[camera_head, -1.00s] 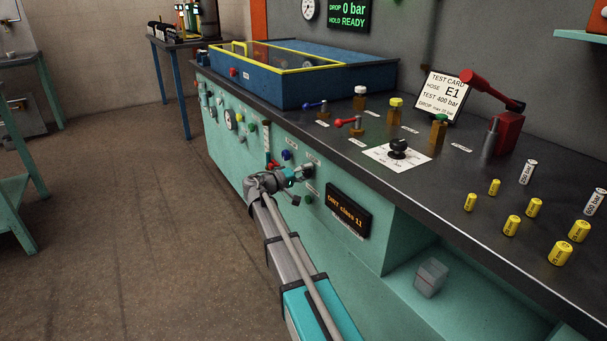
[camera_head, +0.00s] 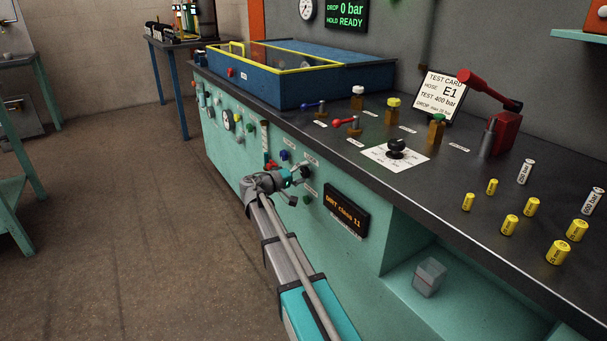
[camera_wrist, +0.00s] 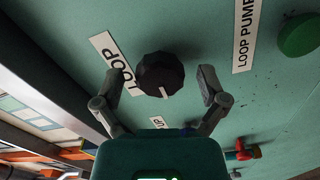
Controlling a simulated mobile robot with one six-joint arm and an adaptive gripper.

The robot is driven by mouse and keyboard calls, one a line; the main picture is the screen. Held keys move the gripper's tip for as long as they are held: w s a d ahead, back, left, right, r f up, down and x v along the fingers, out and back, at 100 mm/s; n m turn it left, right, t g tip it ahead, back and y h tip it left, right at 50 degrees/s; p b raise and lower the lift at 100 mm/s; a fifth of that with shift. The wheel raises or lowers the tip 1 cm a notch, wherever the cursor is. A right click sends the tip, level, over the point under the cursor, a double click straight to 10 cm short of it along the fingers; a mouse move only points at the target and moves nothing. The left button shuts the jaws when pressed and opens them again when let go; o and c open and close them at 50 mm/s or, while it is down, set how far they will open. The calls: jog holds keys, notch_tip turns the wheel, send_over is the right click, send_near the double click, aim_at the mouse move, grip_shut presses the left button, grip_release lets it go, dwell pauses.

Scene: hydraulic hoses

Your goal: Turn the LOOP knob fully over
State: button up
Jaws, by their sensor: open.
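The LOOP knob (camera_wrist: 161,73) is a dark, faceted round knob on the green panel, in the upper middle of the wrist view. A short white mark on its rim points towards the lower edge of the picture. A white LOOP label (camera_wrist: 117,62) is beside it, partly behind the left finger. My gripper (camera_wrist: 161,82) is open, with one finger to each side of the knob and visible gaps. In the head view my gripper (camera_head: 296,186) is at the bench front, and the knob (camera_head: 306,171) shows only as a small dark shape.
A LOOP PUMP label (camera_wrist: 245,35) and a green button (camera_wrist: 300,35) are to the right in the wrist view. A red part (camera_wrist: 243,151) sticks out at lower right. An orange-lettered display (camera_head: 347,211) is right of my gripper in the head view.

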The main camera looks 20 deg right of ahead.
jog(key=s+a, duration=0.2)
jog(key=a, duration=0.9)
jog(key=shift+s+a, duration=0.15)
jog(key=shift+s, duration=0.05)
jog(key=s+d+f+g+y, duration=0.2)
jog(key=s+f+y, duration=0.6)
jog(key=s+f, duration=0.45)
jog(key=s+a+f+n+g+y+p, duration=0.1)
jog(key=s+a+f+y, duration=0.1)
jog(key=s+a+y, duration=0.4)
jog(key=s+a+f+y, duration=0.2)
jog(key=s+f+y, duration=0.15)
jog(key=s, duration=0.45)
notch_tip(320, 180, up, 38)
jog(key=p, duration=3.7)
jog(key=shift+w, duration=0.2)
